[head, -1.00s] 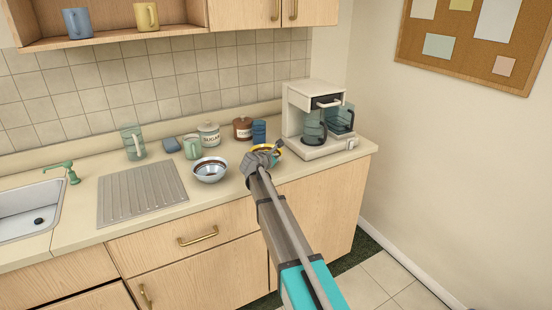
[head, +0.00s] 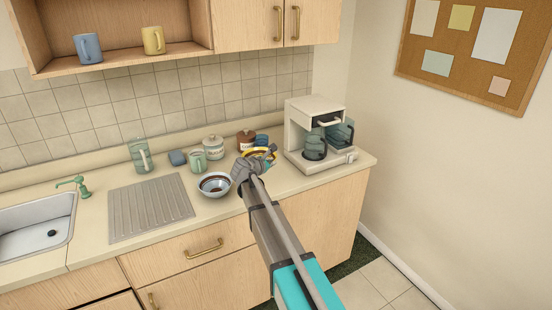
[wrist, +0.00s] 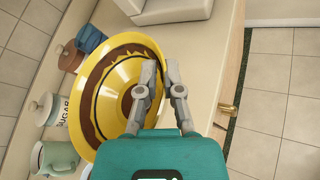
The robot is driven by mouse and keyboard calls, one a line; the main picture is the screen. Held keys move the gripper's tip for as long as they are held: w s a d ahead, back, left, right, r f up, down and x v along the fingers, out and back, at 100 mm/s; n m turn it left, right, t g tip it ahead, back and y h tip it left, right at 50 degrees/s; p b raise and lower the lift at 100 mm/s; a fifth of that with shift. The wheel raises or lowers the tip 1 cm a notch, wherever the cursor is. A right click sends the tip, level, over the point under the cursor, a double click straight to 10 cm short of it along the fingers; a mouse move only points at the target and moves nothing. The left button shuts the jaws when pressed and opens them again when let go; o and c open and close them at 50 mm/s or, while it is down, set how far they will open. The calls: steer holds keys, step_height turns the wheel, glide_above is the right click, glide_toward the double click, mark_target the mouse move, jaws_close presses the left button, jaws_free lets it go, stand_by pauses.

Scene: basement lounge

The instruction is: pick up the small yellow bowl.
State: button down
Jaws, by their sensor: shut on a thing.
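The small yellow bowl (head: 262,153) is raised above the counter in the head view, partly hidden behind my gripper (head: 264,160).
A white-and-blue patterned bowl (head: 215,185) stands left of my gripper. A coffee machine (head: 317,135) stands to the right. Behind are a green mug (head: 198,161), a sugar canister (head: 213,148), a brown canister (head: 245,139) and a blue cup (head: 262,140).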

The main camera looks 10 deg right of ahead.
steer(key=p+v, duration=0.2)
steer(key=v, duration=0.6)
steer(key=shift+r, duration=0.3)
steer(key=shift+d, duration=0.1)
steer(key=shift+d, duration=0.15)
stand_by(0.6)
